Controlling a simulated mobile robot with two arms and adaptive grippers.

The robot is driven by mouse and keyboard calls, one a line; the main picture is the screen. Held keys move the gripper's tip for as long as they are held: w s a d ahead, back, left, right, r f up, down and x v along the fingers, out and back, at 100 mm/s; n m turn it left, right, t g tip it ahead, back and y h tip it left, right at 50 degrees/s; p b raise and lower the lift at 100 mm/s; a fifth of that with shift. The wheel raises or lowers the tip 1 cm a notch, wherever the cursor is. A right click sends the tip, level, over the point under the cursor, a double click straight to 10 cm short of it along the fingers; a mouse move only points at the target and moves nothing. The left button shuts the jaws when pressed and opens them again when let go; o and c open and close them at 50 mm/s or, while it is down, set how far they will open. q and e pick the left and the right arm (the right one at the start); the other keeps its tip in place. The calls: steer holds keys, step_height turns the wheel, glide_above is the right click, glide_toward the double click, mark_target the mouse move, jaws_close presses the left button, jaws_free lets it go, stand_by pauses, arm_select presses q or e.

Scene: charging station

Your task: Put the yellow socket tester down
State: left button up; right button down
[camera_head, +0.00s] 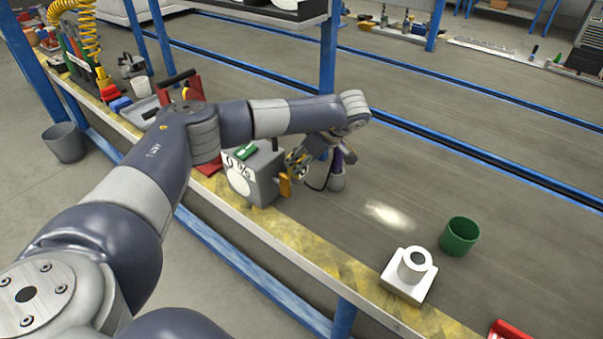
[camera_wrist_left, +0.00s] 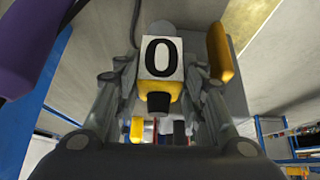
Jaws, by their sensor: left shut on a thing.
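My left gripper (camera_head: 298,160) is at the right side of the grey box, above the bench. In the left wrist view its fingers (camera_wrist_left: 160,105) are shut on the yellow socket tester (camera_wrist_left: 169,88), which has a black end. A white panel marked "0" shows directly above the yellow part; I cannot tell whether it belongs to the tester. In the head view the tester is hard to make out at the gripper. I cannot tell whether it touches the bench or the box. My right gripper is not in view.
The grey box (camera_head: 262,185) has a "0 %" display and an orange side piece (camera_head: 285,186). A purple-and-grey device (camera_head: 337,180) with a black cable stands close right of the gripper. A white block (camera_head: 402,288) and green cup (camera_head: 460,236) stand farther right. Bench between is clear.

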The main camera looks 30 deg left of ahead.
mark_target(302, 176)
arm_select(q)
steer(key=shift+f+b, duration=0.35)
steer(key=shift+f, duration=1.6)
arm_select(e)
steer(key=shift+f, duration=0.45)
arm_select(q)
steer(key=shift+f, duration=0.1)
steer(key=o, duration=1.1)
steer(key=p+v, duration=0.2)
steer(key=v, duration=1)
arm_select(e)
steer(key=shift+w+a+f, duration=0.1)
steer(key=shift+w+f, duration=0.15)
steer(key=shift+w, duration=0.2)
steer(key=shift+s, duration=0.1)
